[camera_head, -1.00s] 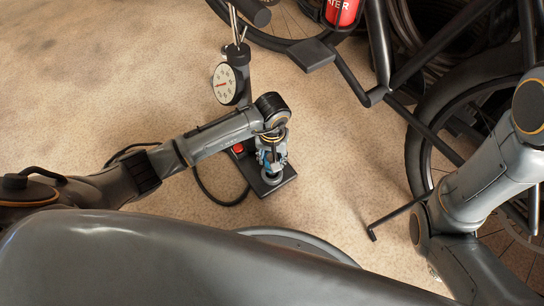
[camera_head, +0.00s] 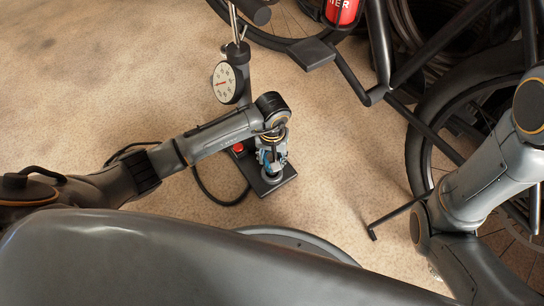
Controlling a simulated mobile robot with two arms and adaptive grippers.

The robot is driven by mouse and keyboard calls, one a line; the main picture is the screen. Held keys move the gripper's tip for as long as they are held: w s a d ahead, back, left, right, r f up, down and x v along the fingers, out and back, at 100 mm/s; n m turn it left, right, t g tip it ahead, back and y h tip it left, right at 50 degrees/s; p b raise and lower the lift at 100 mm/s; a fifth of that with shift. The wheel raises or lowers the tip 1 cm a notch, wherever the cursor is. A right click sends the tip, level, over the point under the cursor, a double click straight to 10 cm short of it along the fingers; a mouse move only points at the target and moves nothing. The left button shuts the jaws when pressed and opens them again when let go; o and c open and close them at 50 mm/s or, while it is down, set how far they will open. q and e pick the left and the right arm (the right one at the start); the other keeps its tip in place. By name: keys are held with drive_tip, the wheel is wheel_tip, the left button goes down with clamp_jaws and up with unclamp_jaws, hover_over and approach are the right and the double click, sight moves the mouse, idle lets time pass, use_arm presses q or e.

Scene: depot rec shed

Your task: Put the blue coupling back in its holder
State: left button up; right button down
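The blue coupling (camera_head: 264,158) shows as a small patch of blue at my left gripper (camera_head: 271,158), at the foot of the floor pump. My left gripper points down at it, and the wrist hides much of both. I cannot make out whether the fingers are closed on the coupling or parted around it. A pale round fitting, possibly the holder (camera_head: 272,178), stands directly below on the black base plate (camera_head: 286,176). I cannot tell whether the coupling is seated in it. My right arm bends down at the lower right, and its gripper is out of view.
The pump's white dial gauge (camera_head: 225,83) stands behind my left wrist. A red button (camera_head: 238,148) and a black hose (camera_head: 222,203) lie beside the base. A bicycle (camera_head: 375,95) with a red bottle (camera_head: 341,12) fills the right. Floor at left is clear.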

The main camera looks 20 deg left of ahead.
use_arm(q)
drive_tip(key=shift+f+b, duration=1)
drive_tip(key=shift+f, duration=0.35)
drive_tip(key=o, duration=1.2)
wheel_tip(320, 180, up, 12)
drive_tip(key=shift+r, duration=0.1)
drive_tip(key=shift+s, duration=0.1)
